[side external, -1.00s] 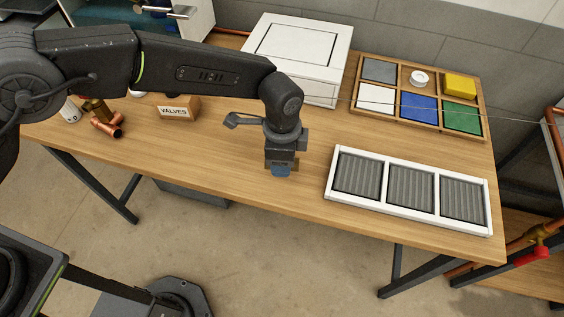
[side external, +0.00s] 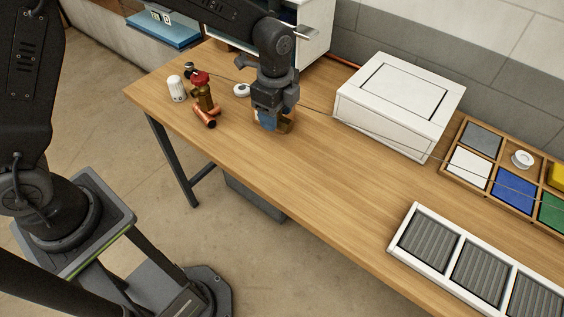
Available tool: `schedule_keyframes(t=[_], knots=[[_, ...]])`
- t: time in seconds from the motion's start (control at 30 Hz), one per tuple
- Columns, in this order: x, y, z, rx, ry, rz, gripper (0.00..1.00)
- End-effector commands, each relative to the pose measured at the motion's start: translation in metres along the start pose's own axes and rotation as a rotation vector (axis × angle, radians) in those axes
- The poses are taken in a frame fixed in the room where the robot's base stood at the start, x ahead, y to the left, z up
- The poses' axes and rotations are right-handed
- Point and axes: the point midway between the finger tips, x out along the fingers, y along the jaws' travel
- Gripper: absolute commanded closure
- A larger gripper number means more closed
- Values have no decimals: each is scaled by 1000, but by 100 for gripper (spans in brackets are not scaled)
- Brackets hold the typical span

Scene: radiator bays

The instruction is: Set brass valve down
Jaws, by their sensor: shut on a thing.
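My gripper (side external: 271,122) points down at the far left half of the table, with blue at its fingertips. It is shut on the brass valve (side external: 286,127), of which only a small dark brass part shows beside the fingers.
Left of my gripper stand a red-topped brass fitting (side external: 203,92), a copper pipe piece (side external: 205,118), a white cylinder (side external: 176,88) and a small white round part (side external: 241,90). A white case (side external: 400,100), divided tray (side external: 470,165) and radiator panel (side external: 480,265) lie right. The table front is clear.

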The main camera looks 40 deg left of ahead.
Motion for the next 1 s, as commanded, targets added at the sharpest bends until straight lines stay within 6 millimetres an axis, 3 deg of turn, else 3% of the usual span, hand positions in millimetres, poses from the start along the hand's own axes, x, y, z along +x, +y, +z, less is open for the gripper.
schedule_keyframes(t=[0.03, 0.2, 0.3, 0.4, 0.53, 0.8, 1.0], knots=[[-2, 2, 24, 6, 1, -1, 83], [-1, 17, 80, 58, 1, -3, 83], [0, 24, 98, 80, 1, -3, 83], [2, 29, 104, 94, 1, -2, 83], [14, 29, 87, 104, 1, 0, 83], [49, 27, 28, 104, 0, 0, 83], [67, 25, -2, 99, 1, -1, 83]])
